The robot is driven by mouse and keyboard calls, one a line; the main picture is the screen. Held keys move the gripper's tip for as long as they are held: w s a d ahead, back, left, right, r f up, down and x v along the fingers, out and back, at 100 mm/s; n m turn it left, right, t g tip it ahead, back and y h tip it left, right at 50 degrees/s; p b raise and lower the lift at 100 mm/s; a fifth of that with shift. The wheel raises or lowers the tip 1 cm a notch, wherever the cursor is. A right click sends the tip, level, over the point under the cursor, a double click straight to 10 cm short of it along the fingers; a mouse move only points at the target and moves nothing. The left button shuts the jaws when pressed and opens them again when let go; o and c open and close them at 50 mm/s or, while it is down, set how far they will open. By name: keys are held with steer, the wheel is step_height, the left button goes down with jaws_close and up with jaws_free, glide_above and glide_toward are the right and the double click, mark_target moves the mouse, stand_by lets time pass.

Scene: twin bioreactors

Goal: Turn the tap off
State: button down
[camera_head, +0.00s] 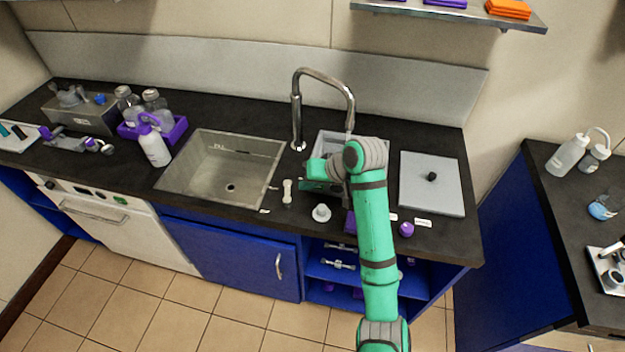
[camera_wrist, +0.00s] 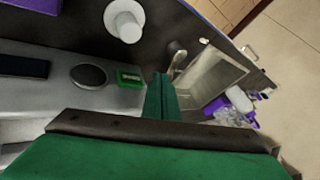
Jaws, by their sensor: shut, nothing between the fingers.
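My gripper (camera_head: 305,186) is in front of the tap's base, low over the counter and apart from the tap. Its fingers (camera_wrist: 161,95) are shut with nothing between them in the wrist view. The large sink also shows in the wrist view (camera_wrist: 208,85), but I cannot identify the tap there.
A small pale upright item (camera_head: 287,191) and a white knobbed piece (camera_head: 321,212) stand close to my gripper. A purple rack (camera_head: 170,133) with bottles stands left of the sink. The counter's front edge is near.

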mark_target(288, 195)
steer(key=shift+x, duration=2.3)
steer(key=shift+w+a, duration=0.15)
steer(key=shift+a, duration=0.15)
steer(key=shift+r, duration=0.1)
